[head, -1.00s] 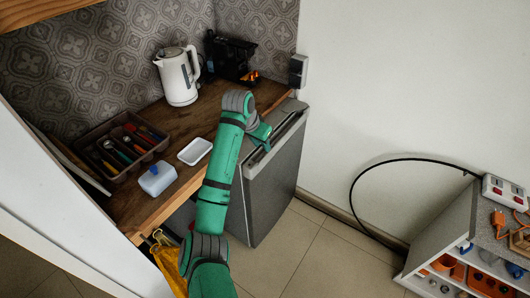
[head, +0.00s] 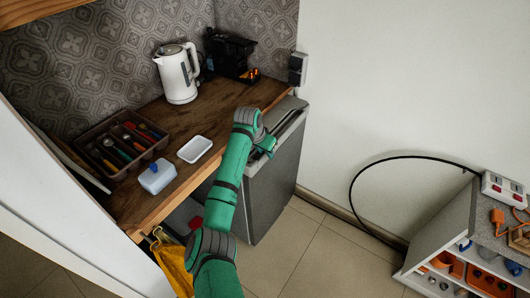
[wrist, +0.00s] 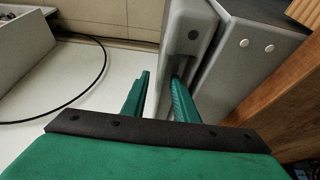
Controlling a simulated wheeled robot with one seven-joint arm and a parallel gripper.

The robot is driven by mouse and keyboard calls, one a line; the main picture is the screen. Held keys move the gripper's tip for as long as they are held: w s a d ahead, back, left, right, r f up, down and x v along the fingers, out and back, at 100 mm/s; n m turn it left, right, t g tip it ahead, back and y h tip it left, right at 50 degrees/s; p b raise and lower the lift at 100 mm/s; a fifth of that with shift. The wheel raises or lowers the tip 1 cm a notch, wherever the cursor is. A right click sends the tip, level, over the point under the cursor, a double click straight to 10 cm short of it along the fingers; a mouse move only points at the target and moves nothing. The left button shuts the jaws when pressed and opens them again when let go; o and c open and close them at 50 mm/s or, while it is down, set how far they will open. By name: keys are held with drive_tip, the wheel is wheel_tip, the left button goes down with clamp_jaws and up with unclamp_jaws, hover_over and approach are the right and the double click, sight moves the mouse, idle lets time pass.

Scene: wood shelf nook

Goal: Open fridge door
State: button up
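The grey fridge (head: 277,180) stands under the right end of the wooden counter, its door looking shut or nearly so. A long recess (head: 290,122) runs along the top of the door. My green gripper (head: 268,146) is at this top edge. In the wrist view my gripper (wrist: 160,75) has its two fingers apart, with a pale edge of the fridge door (wrist: 187,18) between and beyond them. The right finger reaches into a dark gap beside that edge; the left finger is outside it. Contact is unclear. My wrist hides part of the recess in the head view.
The counter (head: 222,108) holds a white kettle (head: 178,75), a black machine (head: 232,55), a cutlery tray (head: 125,145), a white dish (head: 195,149) and a blue-white box (head: 156,177). A yellow cloth (head: 172,262) hangs below. The floor (head: 310,240) in front of the fridge is clear; a low shelf (head: 440,225) stands right.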

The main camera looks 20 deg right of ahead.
drive_tip(key=shift+c, duration=0.7)
drive_tip(key=shift+w, duration=0.1)
clamp_jaws()
idle(0.6)
